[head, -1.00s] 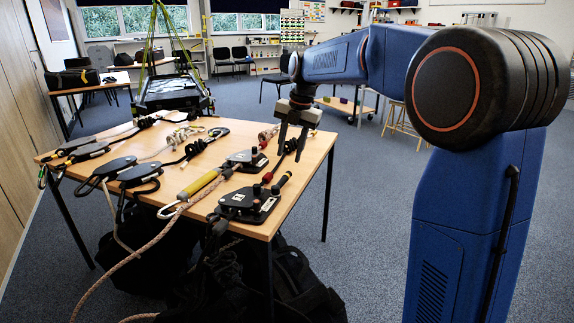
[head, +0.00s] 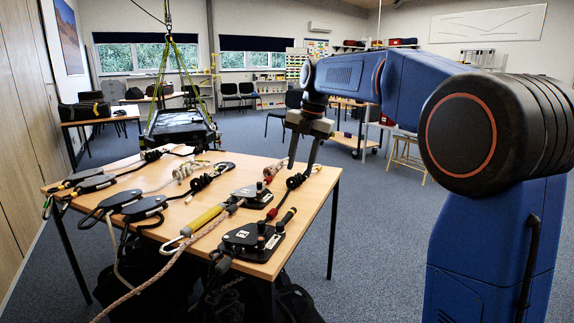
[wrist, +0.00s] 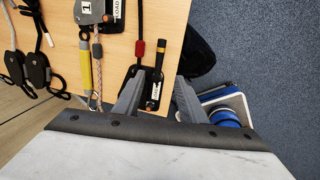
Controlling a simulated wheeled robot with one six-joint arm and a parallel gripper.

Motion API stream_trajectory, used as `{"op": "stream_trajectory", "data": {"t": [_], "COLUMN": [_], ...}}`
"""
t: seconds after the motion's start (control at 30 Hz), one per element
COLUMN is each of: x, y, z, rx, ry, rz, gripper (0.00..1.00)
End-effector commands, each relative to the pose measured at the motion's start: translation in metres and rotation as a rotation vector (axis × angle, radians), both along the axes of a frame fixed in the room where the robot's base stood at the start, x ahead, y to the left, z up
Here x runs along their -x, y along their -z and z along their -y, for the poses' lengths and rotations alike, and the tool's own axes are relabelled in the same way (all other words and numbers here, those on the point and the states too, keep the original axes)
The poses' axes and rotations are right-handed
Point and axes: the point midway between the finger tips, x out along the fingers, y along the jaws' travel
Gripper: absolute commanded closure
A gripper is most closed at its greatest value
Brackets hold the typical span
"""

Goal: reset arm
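My arm reaches out from the right of the head view. My gripper (head: 301,168) hangs fingers-down over the right side of the wooden table (head: 318,190). Its two fingers are apart, with nothing held between them. The wrist view also shows my gripper (wrist: 158,92) with spread fingers, near the table edge. Below it lie a black rigging device (wrist: 154,88) with a yellow-marked handle and a red-marked cord (wrist: 138,48). In the head view, a black plate device with posts (head: 254,240) sits at the table's near right corner, and a similar one (head: 251,195) is behind it.
Black pulleys (head: 132,205), ropes and a yellow sleeve (head: 205,217) cover the table. A black load (head: 180,130) hangs in green slings beyond it. Black bags (head: 130,270) lie underneath. A blue and white object (wrist: 226,108) is beside the table. Carpet to the right is open.

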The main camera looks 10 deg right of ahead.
Motion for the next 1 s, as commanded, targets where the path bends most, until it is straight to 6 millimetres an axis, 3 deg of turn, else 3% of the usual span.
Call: {"op": "stream_trajectory", "data": {"t": [0.17,0.47,0.77,1.0], "x": [0.031,0.124,0.216,0.287], "y": [-0.001,0.016,0.052,0.095], "z": [0.006,0.025,0.042,0.053], "rx": [-0.011,-0.072,-0.177,-0.297], "ry": [0.17,0.721,1.272,1.699], "rz": [-0.002,-0.013,-0.018,-0.025], "gripper": [0.62,0.62,0.62,0.62]}}
